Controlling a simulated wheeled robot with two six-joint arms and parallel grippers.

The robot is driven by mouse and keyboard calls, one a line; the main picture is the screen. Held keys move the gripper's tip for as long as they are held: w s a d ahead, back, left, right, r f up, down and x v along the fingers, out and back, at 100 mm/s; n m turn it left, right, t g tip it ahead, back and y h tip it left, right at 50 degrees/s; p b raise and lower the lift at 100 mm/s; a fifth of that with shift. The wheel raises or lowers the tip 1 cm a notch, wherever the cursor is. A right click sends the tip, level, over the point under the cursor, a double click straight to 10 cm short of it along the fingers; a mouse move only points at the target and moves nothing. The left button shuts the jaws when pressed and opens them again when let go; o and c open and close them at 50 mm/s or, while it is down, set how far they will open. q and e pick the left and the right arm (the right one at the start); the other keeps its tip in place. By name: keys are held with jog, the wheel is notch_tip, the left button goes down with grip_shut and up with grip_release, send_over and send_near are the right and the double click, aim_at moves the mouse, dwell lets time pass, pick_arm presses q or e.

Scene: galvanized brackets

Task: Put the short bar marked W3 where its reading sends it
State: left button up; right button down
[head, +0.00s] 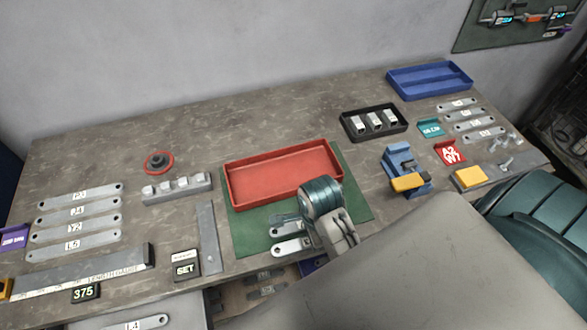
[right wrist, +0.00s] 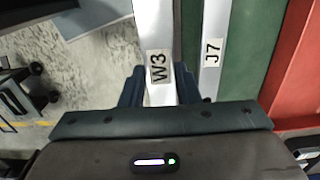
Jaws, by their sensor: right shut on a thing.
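The bar marked W3 (right wrist: 157,35) is a flat pale metal strip held between the dark fingers of my right gripper (right wrist: 157,92) in the right wrist view. It looks larger there than the parallel bar J7 (right wrist: 214,45), closer to the red tray. In the head view, two bar ends show on the green mat (head: 245,238), beside my right gripper (head: 332,237); their marks are unreadable. A length gauge (head: 110,270) lies at the front left, with a display (head: 85,293) reading 375. A display marked SET (head: 185,268) stands right of it. My left gripper is not in view.
Several marked bars (head: 80,208) lie at left, more (head: 475,125) at right. A blue tray (head: 400,92), black tray (head: 355,133), blue-yellow fixture (head: 400,165), red card A2 W7 (head: 450,152) and teal card (head: 430,128) stand right.

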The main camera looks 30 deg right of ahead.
jog(key=w, duration=0.2)
jog(key=w+d+p, duration=0.1)
jog(key=w, duration=0.1)
jog(key=w+d+p, duration=0.1)
jog(key=w, duration=0.2)
jog(key=shift+w+d+f, duration=0.1)
jog(key=shift+d, duration=0.15)
jog(key=w, duration=0.1)
jog(key=w+d, duration=0.1)
jog(key=w, duration=0.1)
jog(key=w+f+p, duration=0.1)
jog(key=shift+w+d, duration=0.15)
jog(key=shift+w, duration=0.2)
jog(key=shift+w+d+r, duration=0.1)
jog(key=shift+w, duration=0.25)
notch_tip(320, 180, down, 3)
jog(key=shift+f+p, duration=0.2)
jog(key=shift+p, duration=0.85)
jog(key=shift+f, duration=0.2)
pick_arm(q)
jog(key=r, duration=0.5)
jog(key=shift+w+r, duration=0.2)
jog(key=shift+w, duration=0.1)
